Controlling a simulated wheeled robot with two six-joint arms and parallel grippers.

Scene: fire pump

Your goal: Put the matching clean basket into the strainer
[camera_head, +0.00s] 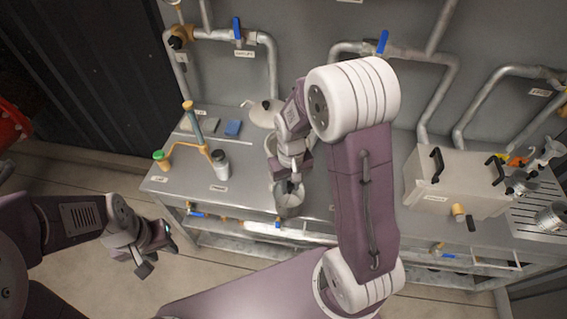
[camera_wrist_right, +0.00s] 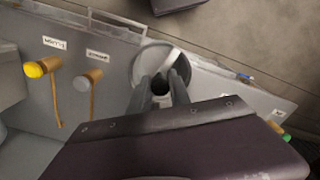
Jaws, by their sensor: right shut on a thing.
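My right gripper (camera_head: 290,184) is shut on a grey, round, cup-like basket (camera_head: 288,203) near the front edge of the bench. In the right wrist view the basket (camera_wrist_right: 150,62) shows as a round shape with a pale rim, beyond the two fingers (camera_wrist_right: 160,88). A pale round lid (camera_head: 262,113) with a handle lies on the bench behind the right gripper. A rounded grey body, perhaps the strainer (camera_head: 270,143), shows beside my right arm and is mostly hidden by it. My left gripper (camera_head: 157,252) is open and empty, in front of the bench at the left.
A large metal box (camera_head: 455,180) stands at the right. Pipes with blue-handled valves (camera_head: 238,30) line the back wall.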

